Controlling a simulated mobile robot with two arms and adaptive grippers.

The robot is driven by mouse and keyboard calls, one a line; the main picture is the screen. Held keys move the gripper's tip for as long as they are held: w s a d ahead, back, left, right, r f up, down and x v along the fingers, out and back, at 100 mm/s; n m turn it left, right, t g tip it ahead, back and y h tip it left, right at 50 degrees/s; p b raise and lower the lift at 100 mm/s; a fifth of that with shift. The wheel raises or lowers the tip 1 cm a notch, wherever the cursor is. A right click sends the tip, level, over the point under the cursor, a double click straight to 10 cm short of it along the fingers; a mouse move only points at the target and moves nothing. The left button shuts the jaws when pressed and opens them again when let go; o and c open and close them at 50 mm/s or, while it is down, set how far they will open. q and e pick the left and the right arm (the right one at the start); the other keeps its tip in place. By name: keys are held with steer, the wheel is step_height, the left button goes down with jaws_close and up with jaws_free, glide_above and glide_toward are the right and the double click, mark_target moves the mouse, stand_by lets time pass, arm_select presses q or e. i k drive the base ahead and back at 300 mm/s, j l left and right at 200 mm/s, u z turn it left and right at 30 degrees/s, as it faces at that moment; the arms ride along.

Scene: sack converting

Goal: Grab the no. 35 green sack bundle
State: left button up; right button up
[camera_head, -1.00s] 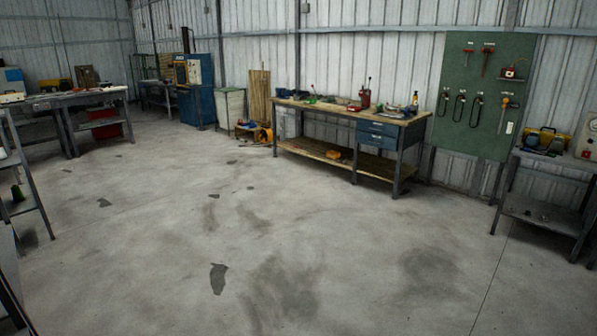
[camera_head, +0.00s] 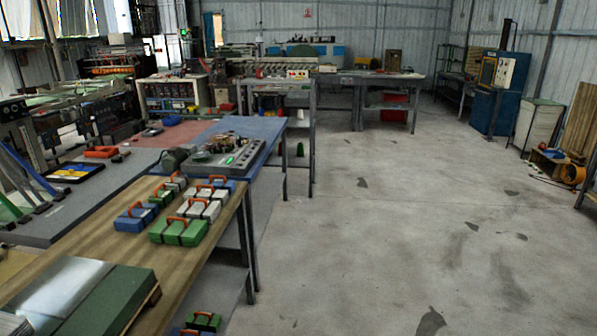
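Several small bundles with orange handles or straps stand in a group on a wooden-topped table (camera_head: 110,226) at the left. A green bundle group (camera_head: 180,232) is at the near right side of this group, and a smaller green bundle (camera_head: 161,198) is farther back. White bundles (camera_head: 200,209) and a blue bundle (camera_head: 134,219) stand close beside them. Another green bundle (camera_head: 204,321) shows low at the bottom edge, below the tabletop. No number can be read on any bundle. Neither of my grippers is in view.
A green slab (camera_head: 112,302) and a metal sheet (camera_head: 58,288) lie on the table's near end. Machines (camera_head: 60,120) fill the far left. The concrete floor (camera_head: 370,230) right of the table is clear.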

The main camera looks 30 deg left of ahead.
mark_target(169, 229)
steer(key=i+j+u, duration=0.2)
steer(key=i+u, duration=0.15)
steer(key=i, duration=0.65)
steer(key=i+l+u, duration=0.1)
steer(key=i+u, duration=0.2)
steer(key=i, duration=0.7)
steer(key=i+u, duration=0.3)
steer(key=i, duration=0.25)
steer(key=i+l+u, duration=0.3)
steer(key=i, duration=0.2)
steer(key=i+l+u, duration=0.25)
steer(key=i, duration=0.25)
steer(key=i+j, duration=0.05)
steer(key=j, duration=0.05)
